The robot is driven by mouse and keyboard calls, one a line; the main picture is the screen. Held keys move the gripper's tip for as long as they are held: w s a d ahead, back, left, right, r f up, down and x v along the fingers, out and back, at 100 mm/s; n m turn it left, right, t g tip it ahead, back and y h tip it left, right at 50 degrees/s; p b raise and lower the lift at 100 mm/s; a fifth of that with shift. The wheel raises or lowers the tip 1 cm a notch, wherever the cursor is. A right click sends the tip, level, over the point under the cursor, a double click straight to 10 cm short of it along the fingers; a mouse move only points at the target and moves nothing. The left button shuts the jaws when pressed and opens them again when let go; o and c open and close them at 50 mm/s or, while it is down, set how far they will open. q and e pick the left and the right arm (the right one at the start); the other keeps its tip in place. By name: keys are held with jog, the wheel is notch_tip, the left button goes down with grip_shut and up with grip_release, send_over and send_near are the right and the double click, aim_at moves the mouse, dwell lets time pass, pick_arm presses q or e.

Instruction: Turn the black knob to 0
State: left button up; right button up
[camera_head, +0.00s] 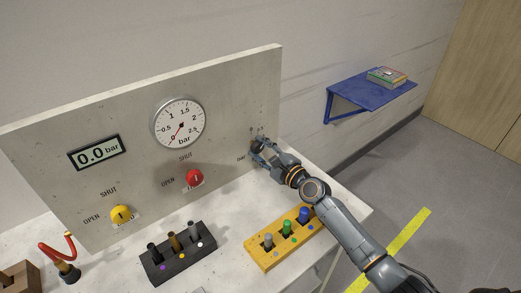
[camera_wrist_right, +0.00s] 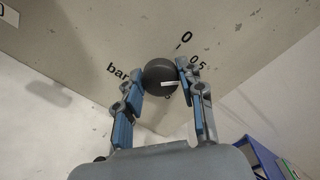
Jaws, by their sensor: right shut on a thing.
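The black knob (camera_wrist_right: 160,76) is on the upright panel, between the two blue-padded fingers of my right gripper (camera_wrist_right: 158,74). The gripper is shut on it. A small white mark shows on the knob's lower right face in the wrist view; exactly where it points is hard to tell. Printed marks around the knob read "0" and "0.5" at upper right and "bar" at left. In the head view my right gripper (camera_head: 258,147) is at the panel's lower right and mostly hides the knob. My left gripper is in neither view.
The panel (camera_head: 235,95) carries a round gauge (camera_head: 179,123) with its needle near 0, a display (camera_head: 95,153) reading 0.0 bar, a red knob (camera_head: 194,179) and a yellow knob (camera_head: 121,215). A black holder (camera_head: 178,262) and a yellow holder (camera_head: 262,262) stand in front.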

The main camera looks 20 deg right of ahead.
jog(key=n, duration=0.4)
jog(key=shift+f, duration=0.1)
jog(key=shift+n+b, duration=0.4)
jog(key=shift+n, duration=1.7)
jog(key=o, duration=1.2)
jog(key=shift+c, duration=0.2)
jog(key=v, duration=1.2)
jog(key=shift+a, duration=0.15)
